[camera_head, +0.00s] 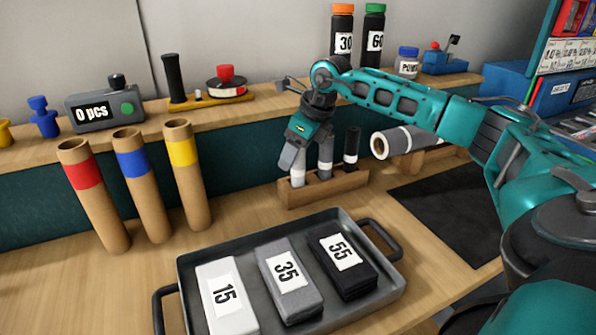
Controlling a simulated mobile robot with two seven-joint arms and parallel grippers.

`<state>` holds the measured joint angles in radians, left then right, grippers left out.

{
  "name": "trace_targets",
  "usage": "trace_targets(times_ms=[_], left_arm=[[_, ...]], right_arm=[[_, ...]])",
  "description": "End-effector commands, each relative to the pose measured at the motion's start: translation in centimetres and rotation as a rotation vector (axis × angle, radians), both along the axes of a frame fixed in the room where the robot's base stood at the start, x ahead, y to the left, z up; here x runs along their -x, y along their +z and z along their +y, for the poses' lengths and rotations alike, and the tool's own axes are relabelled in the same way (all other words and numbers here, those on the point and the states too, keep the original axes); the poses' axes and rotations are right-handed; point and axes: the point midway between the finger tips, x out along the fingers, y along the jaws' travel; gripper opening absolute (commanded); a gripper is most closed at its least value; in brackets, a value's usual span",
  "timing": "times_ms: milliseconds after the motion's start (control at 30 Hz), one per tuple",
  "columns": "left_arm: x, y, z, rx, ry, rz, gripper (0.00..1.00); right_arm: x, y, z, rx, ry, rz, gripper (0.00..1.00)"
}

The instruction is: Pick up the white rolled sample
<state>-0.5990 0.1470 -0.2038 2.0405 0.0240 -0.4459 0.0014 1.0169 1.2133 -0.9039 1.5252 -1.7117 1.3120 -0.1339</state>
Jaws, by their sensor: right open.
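The white rolled sample (298,176) stands in the wooden rack (330,188), at its left end. Only its lower part shows, since my right gripper (296,160) is in front of its top. My right gripper points down at the white roll with its jaws open. The fingers are close around or beside the roll's upper part; I cannot tell if they touch it. A grey roll (325,160) stands just right of it, and a black roll (351,148) stands at the rack's right. My left gripper is not in view.
A dark tray (188,290) with stacks marked 15, 35 and 55 lies in front of the rack. Three cardboard tubes (145,185) stand at left. A black mat (440,205) lies on the right.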

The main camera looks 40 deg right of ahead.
Motion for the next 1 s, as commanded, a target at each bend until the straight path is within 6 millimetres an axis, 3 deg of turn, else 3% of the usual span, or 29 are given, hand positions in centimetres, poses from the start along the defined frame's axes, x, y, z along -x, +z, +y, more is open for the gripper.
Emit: trace_targets(times_ms=[200, 767, 1000], left_arm=[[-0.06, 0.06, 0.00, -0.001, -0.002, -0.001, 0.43], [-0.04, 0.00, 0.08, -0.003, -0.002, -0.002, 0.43], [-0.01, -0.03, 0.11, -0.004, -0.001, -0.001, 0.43]], right_arm=[[-0.03, -0.06, -0.01, 0.001, 0.000, 0.000, 0.63], [-0.02, -0.01, -0.04, 0.001, -0.001, 0.000, 0.09], [-0.02, 0.04, -0.04, 0.001, -0.001, 0.000, 0.07]])
